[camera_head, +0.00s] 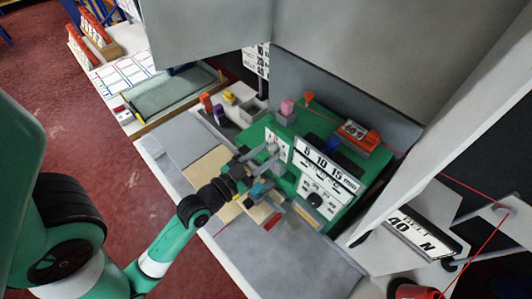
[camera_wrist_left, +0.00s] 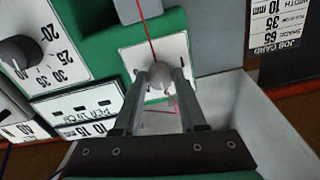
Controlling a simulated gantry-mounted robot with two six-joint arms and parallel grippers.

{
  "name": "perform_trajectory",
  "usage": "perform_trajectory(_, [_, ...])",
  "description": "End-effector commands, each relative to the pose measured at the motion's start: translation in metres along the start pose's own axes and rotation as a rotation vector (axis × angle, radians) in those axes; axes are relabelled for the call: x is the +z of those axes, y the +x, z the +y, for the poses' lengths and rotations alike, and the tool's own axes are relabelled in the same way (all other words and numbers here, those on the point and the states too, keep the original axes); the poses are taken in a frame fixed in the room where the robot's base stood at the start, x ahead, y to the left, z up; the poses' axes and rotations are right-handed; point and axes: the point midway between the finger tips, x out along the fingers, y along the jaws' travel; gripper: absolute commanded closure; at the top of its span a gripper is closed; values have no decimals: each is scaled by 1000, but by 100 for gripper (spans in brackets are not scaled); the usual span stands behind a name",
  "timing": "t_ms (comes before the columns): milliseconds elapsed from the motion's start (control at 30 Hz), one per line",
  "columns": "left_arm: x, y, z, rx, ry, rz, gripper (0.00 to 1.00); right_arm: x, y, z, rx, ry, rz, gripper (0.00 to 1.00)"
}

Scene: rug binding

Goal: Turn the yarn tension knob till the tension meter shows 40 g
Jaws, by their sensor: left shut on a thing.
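A small pale grey round knob (camera_wrist_left: 160,73) stands on a white plate (camera_wrist_left: 180,50) on the green machine. It is probably the yarn tension knob. In the left wrist view my left gripper (camera_wrist_left: 161,86) has its fingertips on both sides of this knob and is shut on it. In the head view my left gripper (camera_head: 258,166) reaches in front of the white plate (camera_head: 277,144). A red yarn (camera_wrist_left: 152,40) runs down to the knob. I cannot tell which display is the tension meter. My right gripper is not in view.
A black dial (camera_wrist_left: 20,50) on a numbered plate is beside the knob in the wrist view.

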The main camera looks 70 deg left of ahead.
Motion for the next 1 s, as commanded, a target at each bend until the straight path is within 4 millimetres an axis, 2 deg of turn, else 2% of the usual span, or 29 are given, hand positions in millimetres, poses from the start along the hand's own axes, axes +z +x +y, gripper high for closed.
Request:
perform_trajectory(467, [-1,0,0,0,-46,0,100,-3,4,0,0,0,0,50])
perform_trajectory(667, [-3,0,0,0,-154,0,100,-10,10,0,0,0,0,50])
perform_trajectory(1000, [-3,0,0,0,-447,-1,100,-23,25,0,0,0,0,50])
